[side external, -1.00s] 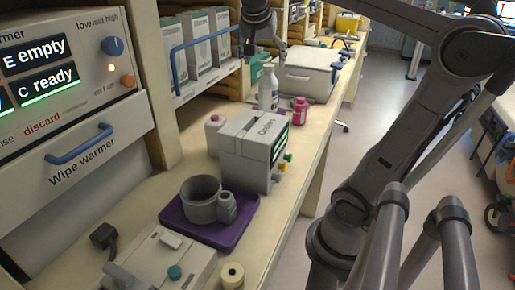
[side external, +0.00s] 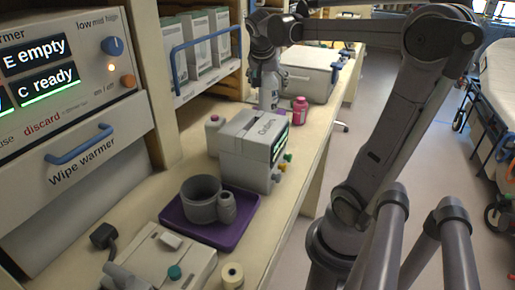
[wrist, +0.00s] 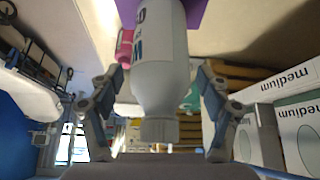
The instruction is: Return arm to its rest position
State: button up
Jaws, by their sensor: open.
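My gripper (side external: 266,78) points down over the bench in the side external view, at the white bottle (side external: 268,98). In the wrist view my gripper (wrist: 158,95) is open, with one finger on each side of the white bottle (wrist: 160,75). Its capped end faces the wrist, and gaps show between the bottle and both fingers. The bottle stands upright on the bench, partly hidden by my gripper in the side external view. My arm reaches across from the right, its forearm roughly level above the bench.
A pink bottle (side external: 299,110) stands just right of the white one. A grey-white box device (side external: 245,155), a purple tray (side external: 232,235) with a grey mug (side external: 200,200), and a large white case (side external: 308,78) are on the bench. Shelved boxes (side external: 195,45) are to the left. The floor aisle lies right.

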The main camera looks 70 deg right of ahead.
notch_tip(320, 180, up, 4)
jog(key=shift+s, duration=0.1)
jog(key=shift+s+d+r, duration=0.25)
jog(key=shift+s+r, duration=0.2)
jog(key=shift+s, duration=0.3)
